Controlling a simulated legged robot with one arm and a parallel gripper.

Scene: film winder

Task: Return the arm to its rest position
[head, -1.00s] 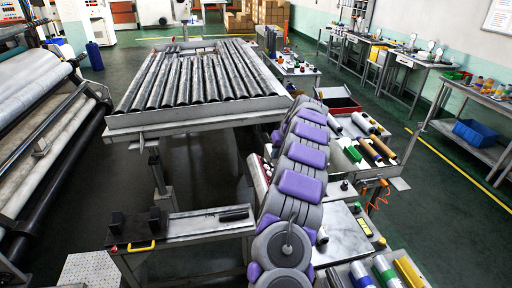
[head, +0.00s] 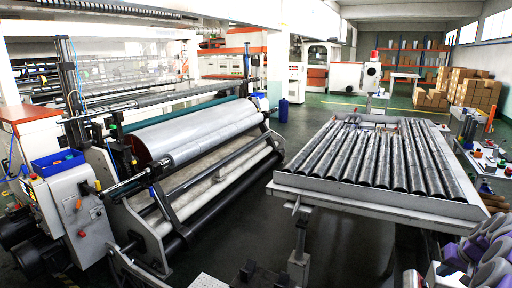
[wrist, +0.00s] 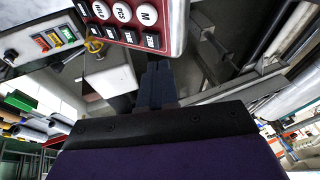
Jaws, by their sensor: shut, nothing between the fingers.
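My arm (head: 484,250) shows as grey and purple links in the bottom right corner of the head view, cut off by the picture edge. My gripper cannot be made out in the head view. In the wrist view, my gripper's dark fingers (wrist: 157,84) are together and empty beyond the black and purple wrist. A red control panel with round white buttons (wrist: 173,32) is close beyond the fingers at the top of the wrist view. I cannot tell the exact gap between them.
A roller table (head: 352,205) stands at the right of the head view. The film winder with a large silvery roll (head: 205,132) fills the left. Stacked cardboard boxes (head: 470,92) are at the back right. Dark green floor (head: 325,112) is open behind the table.

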